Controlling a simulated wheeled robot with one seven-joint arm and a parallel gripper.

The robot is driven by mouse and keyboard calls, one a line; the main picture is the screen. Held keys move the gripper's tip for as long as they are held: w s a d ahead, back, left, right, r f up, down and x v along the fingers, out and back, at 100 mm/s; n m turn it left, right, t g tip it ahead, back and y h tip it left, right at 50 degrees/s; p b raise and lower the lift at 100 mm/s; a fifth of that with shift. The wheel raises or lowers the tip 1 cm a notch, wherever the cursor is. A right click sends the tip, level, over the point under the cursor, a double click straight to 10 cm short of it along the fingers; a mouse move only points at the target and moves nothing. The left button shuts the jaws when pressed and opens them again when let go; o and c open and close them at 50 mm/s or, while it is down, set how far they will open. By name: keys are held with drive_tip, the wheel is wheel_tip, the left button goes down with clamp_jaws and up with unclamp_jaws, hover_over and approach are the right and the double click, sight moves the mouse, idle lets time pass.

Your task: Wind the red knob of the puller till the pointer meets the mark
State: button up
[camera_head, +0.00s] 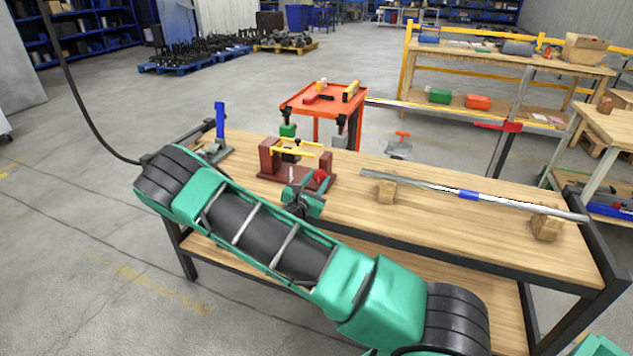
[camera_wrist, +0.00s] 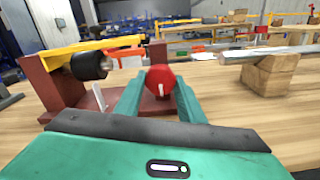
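The puller has a dark red frame (camera_head: 268,158) with two uprights and yellow bars, standing on the workbench. In the wrist view the frame (camera_wrist: 50,88) is at the left, with a black cylinder (camera_wrist: 91,65) under a yellow bar. The round red knob (camera_head: 319,176) is at its near right end; the wrist view shows the knob (camera_wrist: 160,77) with a white stripe low on its face. A small white upright piece (camera_wrist: 98,97) stands on the base; I cannot tell whether it is the pointer or mark. My gripper (camera_head: 313,190) is open, its fingers (camera_wrist: 160,88) either side of the knob; contact is unclear.
On the workbench (camera_head: 420,218), a metal bar with a blue band (camera_head: 468,196) rests on wooden blocks (camera_head: 386,191) to the right. A blue-handled tool (camera_head: 220,122) stands left of the puller. An orange cart (camera_head: 322,100) is behind.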

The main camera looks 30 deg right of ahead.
drive_tip(key=shift+w+m, duration=0.1)
drive_tip(key=shift+m, duration=0.5)
drive_tip(key=shift+a, duration=0.1)
drive_tip(key=o, duration=1)
drive_tip(key=shift+o, duration=0.2)
drive_tip(key=v, duration=1)
drive_tip(key=shift+s+a, duration=0.25)
